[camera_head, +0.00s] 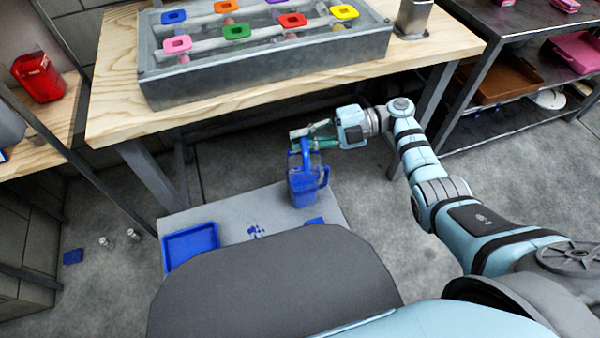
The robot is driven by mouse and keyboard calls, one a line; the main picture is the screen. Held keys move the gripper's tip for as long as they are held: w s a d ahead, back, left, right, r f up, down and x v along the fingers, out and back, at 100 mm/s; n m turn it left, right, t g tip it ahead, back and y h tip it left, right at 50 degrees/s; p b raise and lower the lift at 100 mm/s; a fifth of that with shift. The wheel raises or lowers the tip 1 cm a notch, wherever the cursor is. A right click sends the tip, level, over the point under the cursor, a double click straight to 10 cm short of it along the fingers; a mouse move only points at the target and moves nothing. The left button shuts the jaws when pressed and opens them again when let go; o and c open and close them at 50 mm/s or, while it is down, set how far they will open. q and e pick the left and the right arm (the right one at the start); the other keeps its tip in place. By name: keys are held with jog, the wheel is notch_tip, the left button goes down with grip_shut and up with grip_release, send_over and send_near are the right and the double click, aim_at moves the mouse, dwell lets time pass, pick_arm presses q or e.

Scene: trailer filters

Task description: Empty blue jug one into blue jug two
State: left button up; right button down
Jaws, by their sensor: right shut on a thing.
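My right gripper (307,135) reaches in from the right and is shut on a blue part at the top of a group of blue jug shapes. A blue jug (303,190) is directly below it, over the grey platform, with a handle on its right side. The narrower blue loop between the gripper and this jug overlaps it. I cannot tell whether this is a second jug tilted over it or part of the same one. Any contents are too small to see. My left gripper is not in view.
A wooden table (115,103) with a metal filter trough (265,76) stands just behind. A metal shelf is at right. Small bottles (133,234) and a blue item (73,257) lie on the floor at left.

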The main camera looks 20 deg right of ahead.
jog(key=shift+w+d+f+m+b, duration=0.15)
jog(key=shift+w+m+b, duration=0.4)
jog(key=shift+b, duration=0.35)
jog(key=shift+w+d+m+b, duration=0.1)
jog(key=shift+w+m+b, duration=0.15)
jog(key=shift+w+b, duration=0.5)
jog(key=shift+w+f+m+g+y+b, duration=0.2)
jog(key=shift+w+m+g+y+b, duration=0.15)
jog(key=shift+b, duration=0.9)
jog(key=shift+w+d+m+b, duration=0.2)
jog(key=shift+m+b, duration=0.15)
jog(key=shift+b, duration=0.4)
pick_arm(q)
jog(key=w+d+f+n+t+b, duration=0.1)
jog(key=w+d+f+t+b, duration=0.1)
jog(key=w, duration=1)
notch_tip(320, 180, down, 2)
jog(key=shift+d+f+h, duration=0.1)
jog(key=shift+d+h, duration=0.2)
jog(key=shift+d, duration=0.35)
pick_arm(e)
jog(key=shift+w+f+m, duration=0.1)
jog(key=shift+w+m, duration=0.2)
jog(key=shift+w, duration=0.15)
